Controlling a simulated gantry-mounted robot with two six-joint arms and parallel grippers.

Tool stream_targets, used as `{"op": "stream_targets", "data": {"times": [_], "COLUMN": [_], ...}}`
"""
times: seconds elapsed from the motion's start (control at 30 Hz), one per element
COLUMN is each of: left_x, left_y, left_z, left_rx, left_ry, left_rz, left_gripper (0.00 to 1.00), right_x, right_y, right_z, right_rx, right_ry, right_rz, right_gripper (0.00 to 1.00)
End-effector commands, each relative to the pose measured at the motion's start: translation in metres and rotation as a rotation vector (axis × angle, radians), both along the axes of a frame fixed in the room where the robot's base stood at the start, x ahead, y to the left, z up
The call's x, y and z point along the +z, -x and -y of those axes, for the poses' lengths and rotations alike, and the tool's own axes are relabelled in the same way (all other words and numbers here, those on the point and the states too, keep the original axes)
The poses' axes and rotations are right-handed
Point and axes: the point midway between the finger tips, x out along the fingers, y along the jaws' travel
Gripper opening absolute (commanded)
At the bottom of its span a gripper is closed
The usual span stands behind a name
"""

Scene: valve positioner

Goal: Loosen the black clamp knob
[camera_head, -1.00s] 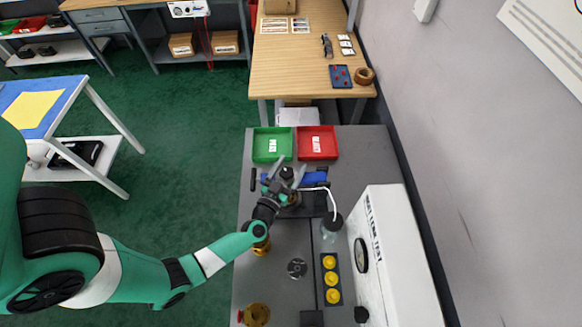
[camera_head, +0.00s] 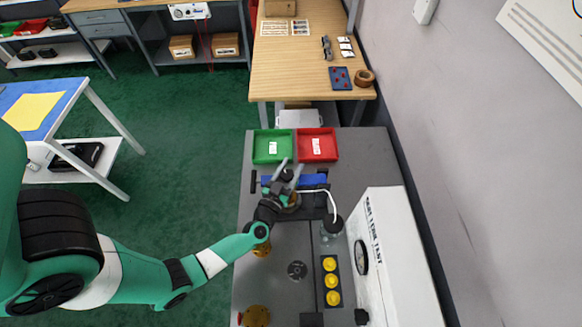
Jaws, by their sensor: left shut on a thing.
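The black clamp knob (camera_head: 287,175) sits on top of the fixture in the middle of the grey bench, in front of the two trays. My left gripper (camera_head: 289,169) reaches in from the lower left with its two grey fingers around the knob, shut on it. The fingers and wrist hide part of the knob and of the brass part under it. A blue block (camera_head: 313,181) lies behind the gripper, on the fixture. My right gripper does not show.
A green tray (camera_head: 262,160) and a red tray (camera_head: 333,147) stand behind the fixture. A white test box (camera_head: 395,245) stands on the right. Yellow caps (camera_head: 331,281) sit in a dark holder. A white tube (camera_head: 331,200) curves right of the gripper.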

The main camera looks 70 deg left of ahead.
Motion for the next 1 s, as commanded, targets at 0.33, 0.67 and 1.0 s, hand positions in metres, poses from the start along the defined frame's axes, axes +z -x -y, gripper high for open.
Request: {"op": "stream_targets", "data": {"times": [0.33,0.67,1.0], "left_x": [0.004,-0.001,-0.001], "left_y": [0.002,0.008,0.014], "left_z": [-0.002,-0.006,-0.008], "left_rx": [0.16,0.421,0.611], "left_ry": [0.001,0.0,0.0], "left_rz": [-0.001,0.0,0.0], "left_gripper": [0.0,0.0,0.0], "right_x": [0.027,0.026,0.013], "right_y": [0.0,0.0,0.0], "right_z": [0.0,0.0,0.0], "right_rx": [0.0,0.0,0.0], "right_ry": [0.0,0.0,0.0], "right_rz": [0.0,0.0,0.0], "right_gripper": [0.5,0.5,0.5]}}
